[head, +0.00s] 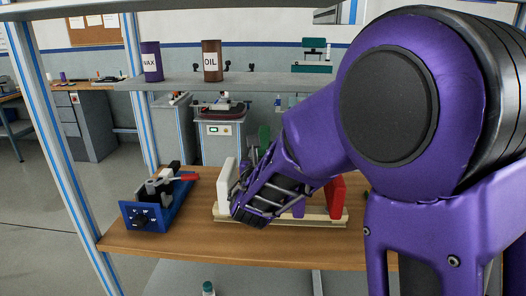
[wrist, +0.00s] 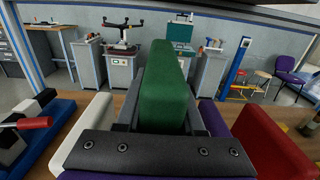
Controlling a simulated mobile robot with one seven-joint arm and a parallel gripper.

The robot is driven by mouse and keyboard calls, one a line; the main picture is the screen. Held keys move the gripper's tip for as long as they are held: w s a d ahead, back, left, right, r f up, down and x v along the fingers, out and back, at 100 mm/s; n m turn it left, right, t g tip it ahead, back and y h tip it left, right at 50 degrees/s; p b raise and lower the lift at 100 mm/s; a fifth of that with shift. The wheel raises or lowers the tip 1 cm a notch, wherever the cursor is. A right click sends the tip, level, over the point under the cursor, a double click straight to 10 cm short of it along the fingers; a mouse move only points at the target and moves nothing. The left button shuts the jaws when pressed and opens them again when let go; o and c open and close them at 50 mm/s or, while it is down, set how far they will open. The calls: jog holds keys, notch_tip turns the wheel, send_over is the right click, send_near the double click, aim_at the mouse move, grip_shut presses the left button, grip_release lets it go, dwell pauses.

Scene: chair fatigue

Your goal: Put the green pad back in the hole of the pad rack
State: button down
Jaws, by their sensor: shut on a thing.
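The green pad (wrist: 164,92) stands upright in my gripper (wrist: 162,118) in the wrist view, with a dark finger on each side. In the head view only a small part of the green pad (head: 264,136) shows past my arm. The pad rack (head: 325,218) is a pale, low base on the table, and my gripper is over it. The green pad is between the white pad (wrist: 84,130) and the purple pad (wrist: 214,119). Its lower end and the hole are hidden, so I cannot tell whether it is in the hole.
A red pad (head: 336,197) stands at the rack's right end. A blue fixture with a red-handled clamp (head: 158,200) is left of the rack on the wooden table (head: 180,255). A shelf above holds a WAX can (head: 151,62) and an OIL can (head: 212,61).

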jog(key=shift+f+b, duration=2.55)
jog(key=shift+f, duration=0.3)
jog(key=shift+f, duration=2.05)
jog(key=shift+c, duration=2.2)
grip_release()
jog(key=shift+s, duration=0.15)
